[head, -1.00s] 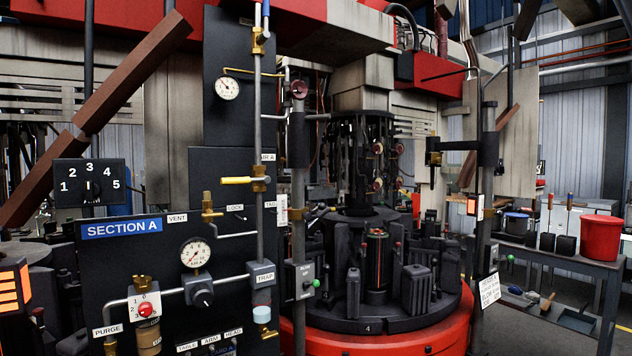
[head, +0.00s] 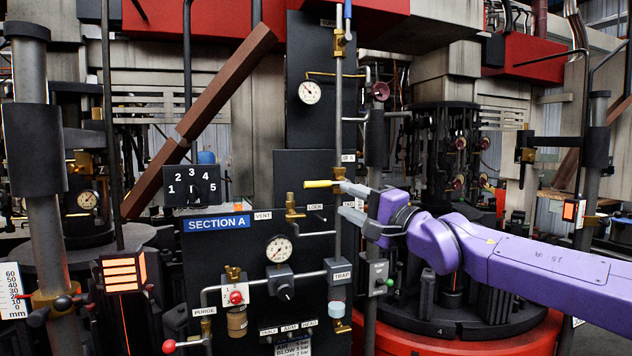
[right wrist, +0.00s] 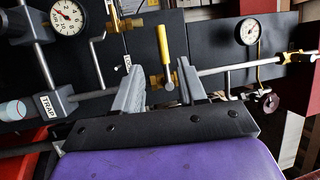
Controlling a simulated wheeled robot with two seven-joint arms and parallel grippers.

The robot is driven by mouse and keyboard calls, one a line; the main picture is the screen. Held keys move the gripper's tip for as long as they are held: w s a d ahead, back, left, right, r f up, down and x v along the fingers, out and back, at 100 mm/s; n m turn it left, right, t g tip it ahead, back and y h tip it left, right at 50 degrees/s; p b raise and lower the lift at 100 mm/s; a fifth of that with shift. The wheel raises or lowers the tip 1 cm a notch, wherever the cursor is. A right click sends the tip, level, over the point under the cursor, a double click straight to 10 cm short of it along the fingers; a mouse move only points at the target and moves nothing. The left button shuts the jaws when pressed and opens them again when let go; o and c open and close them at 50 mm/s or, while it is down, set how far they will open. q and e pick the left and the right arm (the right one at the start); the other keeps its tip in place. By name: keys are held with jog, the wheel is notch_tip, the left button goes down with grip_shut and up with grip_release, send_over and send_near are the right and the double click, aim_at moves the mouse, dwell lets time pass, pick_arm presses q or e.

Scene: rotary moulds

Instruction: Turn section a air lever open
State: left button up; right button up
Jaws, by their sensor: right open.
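The section A air lever (head: 318,184) is a yellow handle on a brass valve (head: 340,187) in the vertical grey pipe. It points left in the head view, level and crosswise to the pipe. My right gripper (head: 346,200) is open, with its two grey fingers reaching the valve from the right. In the right wrist view the yellow lever (right wrist: 163,45) stands upright between and beyond the fingertips (right wrist: 159,68), and the brass valve is partly hidden by the fingers. I cannot tell whether a finger touches it. My left gripper is not in view.
The dark SECTION A panel (head: 225,250) carries a lower gauge (head: 279,249), a trap (head: 340,270) and a purge valve (head: 236,297) below the lever. An upper gauge (head: 310,92) sits above. A post with a green-button box (head: 379,278) stands just behind my right gripper.

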aim_at(318, 186)
jog(key=p+x, duration=0.5)
jog(key=x, duration=0.1)
jog(key=r+p+x, duration=0.1)
jog(key=p+x, duration=0.2)
jog(key=shift+w+a+r+p, duration=0.1)
jog(key=shift+a+p, duration=0.15)
jog(key=shift+p, duration=0.1)
jog(key=shift+w+a+p, duration=0.25)
jog(key=shift+w+p, duration=0.1)
jog(key=shift+f, duration=0.25)
jog(key=shift+w, duration=0.1)
jog(key=shift+a, duration=0.1)
grip_shut()
